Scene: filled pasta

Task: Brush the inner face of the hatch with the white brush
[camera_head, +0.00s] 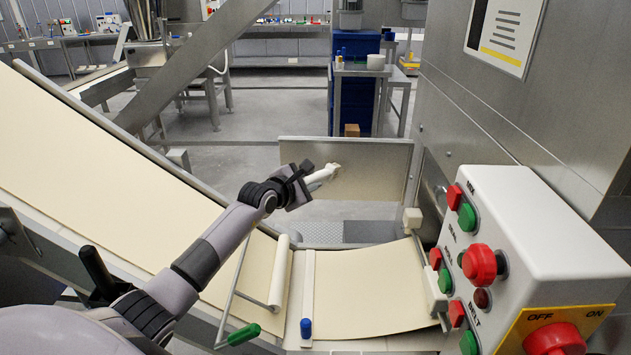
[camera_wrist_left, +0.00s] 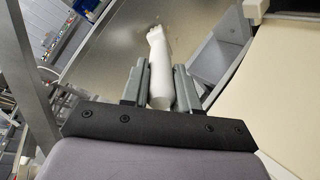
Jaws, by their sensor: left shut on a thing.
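My left gripper (camera_head: 306,184) is shut on the white brush (camera_head: 324,176), which points away from the wrist to the right in the head view. The wrist view shows the white brush (camera_wrist_left: 160,62) between the two grey fingers of my left gripper (camera_wrist_left: 161,88). The hatch (camera_head: 375,172) is a flat metal panel standing open beyond the belt's end. The brush head overlaps the hatch's left half in the head view; I cannot tell whether they touch. The hatch (camera_wrist_left: 105,55) fills the wrist view's upper middle. My right gripper is out of view.
A cream belt (camera_head: 365,290) lies below the arm, with a white roller (camera_head: 279,270) and a green-handled bar (camera_head: 244,334) across it. A control box (camera_head: 540,235) with red and green buttons stands at the right. A metal machine wall (camera_head: 500,110) rises behind it.

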